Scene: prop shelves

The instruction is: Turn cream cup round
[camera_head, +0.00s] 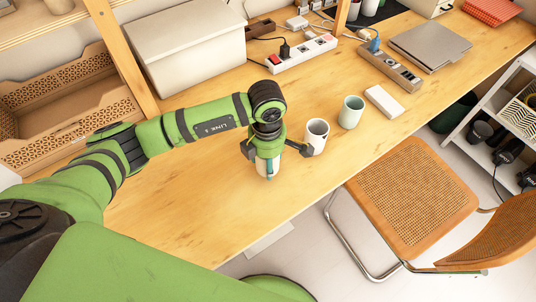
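The cream cup (316,138) stands upright on the wooden table, with its dark inside visible from above. A mint-green cup (351,113) stands just behind and to the right of it. My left gripper (277,152) points down over the table just left of the cream cup. Its fingers are spread wide, and the right one is close to the cup's left side; I cannot tell whether they touch. A whitish and teal shape (267,168) shows under the gripper, partly hidden, and I cannot tell what it is. My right gripper is not in view.
A white box (383,101) lies right of the mint cup. Power strips (300,54), a laptop (430,45) and a large lidded box (188,45) are farther back. A cane chair (412,190) stands at the front edge. The table's front left is clear.

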